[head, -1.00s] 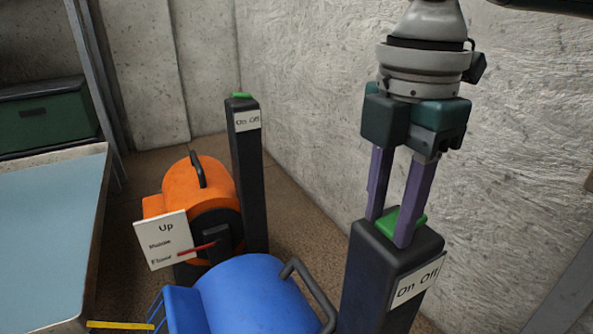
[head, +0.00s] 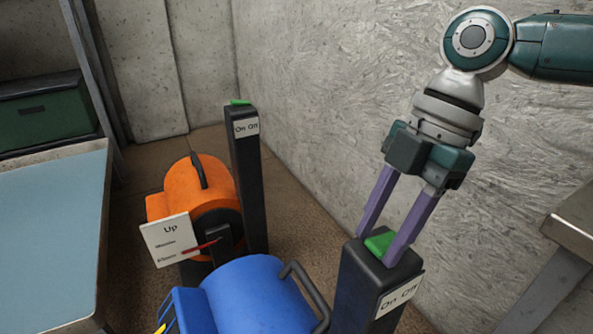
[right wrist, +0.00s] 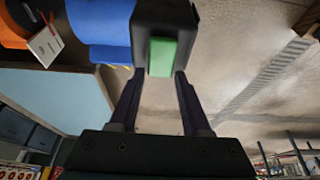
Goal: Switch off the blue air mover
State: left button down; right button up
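The blue air mover (head: 255,290) stands at the bottom of the head view, its lower part cut off. Its blue body also shows in the right wrist view (right wrist: 98,22). Beside it is a black post (head: 352,290) with an "On Off" label (head: 398,294) and a green switch (head: 380,242) on top. My right gripper (head: 376,248) comes down tilted, fingers apart, one on each side of the green switch. In the right wrist view the switch (right wrist: 162,56) lies between and just beyond the fingertips. I cannot tell if they touch it. My left gripper is out of view.
An orange air mover (head: 190,188) with a white sign (head: 167,240) stands behind, beside another black post (head: 245,185) with a green top. A blue-topped table (head: 45,235) is at left. A rough wall (head: 330,110) rises behind the post, and a table corner (head: 572,222) shows at right.

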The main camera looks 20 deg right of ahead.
jog(key=o, duration=0.3)
jog(key=p+v, duration=0.3)
jog(key=v, duration=0.7)
